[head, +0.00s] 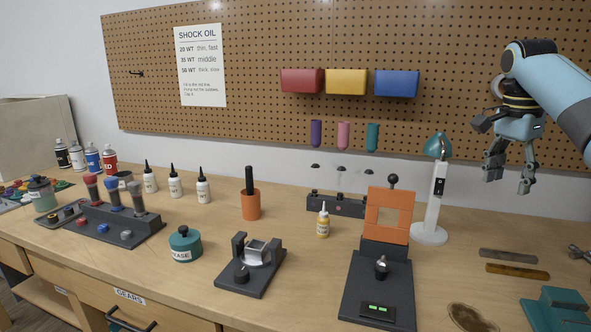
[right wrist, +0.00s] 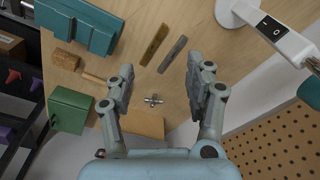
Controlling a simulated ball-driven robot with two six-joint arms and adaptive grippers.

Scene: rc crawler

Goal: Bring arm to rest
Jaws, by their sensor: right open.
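My right gripper (head: 508,176) hangs at the upper right in the head view, above the right part of the workbench (head: 450,262) and in front of the pegboard. Its fingers are spread and nothing is between them. In the right wrist view the same gripper (right wrist: 162,88) is open and points down over the bench. My left gripper does not show in either view.
A white lamp (head: 432,205) stands left of my right gripper. Below lie two flat strips (head: 517,271), a teal vise (head: 557,310) and a small metal part (right wrist: 153,100). A black stand with an orange frame (head: 389,215) is further left. Bottles and jars fill the left side.

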